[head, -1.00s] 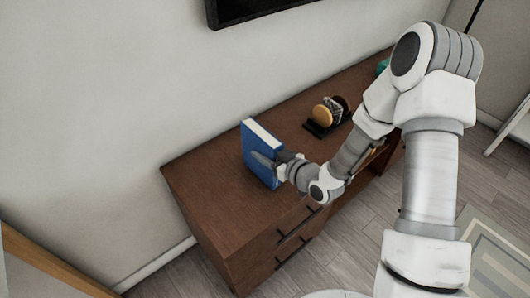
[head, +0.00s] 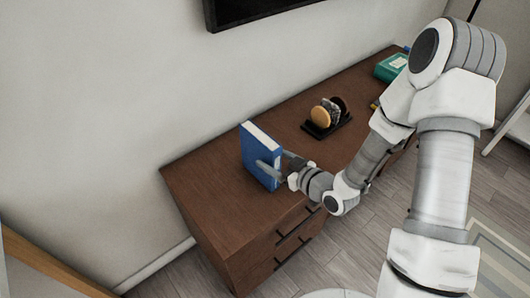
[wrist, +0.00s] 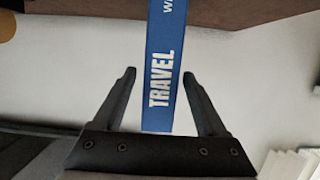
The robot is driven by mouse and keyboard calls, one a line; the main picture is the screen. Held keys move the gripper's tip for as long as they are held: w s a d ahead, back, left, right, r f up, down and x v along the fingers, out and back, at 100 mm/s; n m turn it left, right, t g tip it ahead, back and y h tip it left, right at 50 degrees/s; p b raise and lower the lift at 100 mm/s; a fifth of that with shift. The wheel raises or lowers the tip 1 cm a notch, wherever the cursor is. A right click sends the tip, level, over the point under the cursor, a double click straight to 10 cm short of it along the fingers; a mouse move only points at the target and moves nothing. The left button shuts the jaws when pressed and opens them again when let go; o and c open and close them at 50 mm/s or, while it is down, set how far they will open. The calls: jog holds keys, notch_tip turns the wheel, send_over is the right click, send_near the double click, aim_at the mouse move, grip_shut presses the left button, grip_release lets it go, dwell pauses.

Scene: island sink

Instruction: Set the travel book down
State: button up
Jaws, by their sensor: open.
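The blue travel book (head: 259,155) stands upright on the brown wooden cabinet (head: 222,190), near its left end. In the wrist view its spine (wrist: 165,65) faces me and reads "TRAVEL". My gripper (head: 276,165) is at the book's near side, just above the cabinet top. In the wrist view my gripper (wrist: 158,78) is open, one finger on each side of the spine, with a gap showing at both sides.
A black stand with round pieces (head: 327,116) sits on the cabinet to the right of the book. A green box (head: 391,67) lies at the far right end. A black-framed screen (head: 255,10) hangs on the wall above. Cabinet top left of the book is clear.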

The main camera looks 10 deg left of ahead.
jog(key=v, duration=0.8)
jog(key=w+d+r+m+g+h, duration=0.15)
jog(key=d+r+m+h, duration=0.25)
jog(key=d+r+h, duration=0.75)
jog(key=s+d+r+m+g, duration=0.1)
jog(key=s+r+m, duration=0.1)
jog(key=s+r, duration=0.4)
jog(key=s+d+r+m+g, duration=0.1)
jog(key=s+r+m, duration=0.2)
jog(key=s, duration=0.9)
notch_tip(320, 180, up, 3)
jog(key=shift+f+m+g+y+p, duration=0.1)
jog(key=shift+m+g+y+p, duration=0.2)
jog(key=shift+g+y+p, duration=0.1)
notch_tip(320, 180, up, 16)
jog(key=p, duration=1.6)
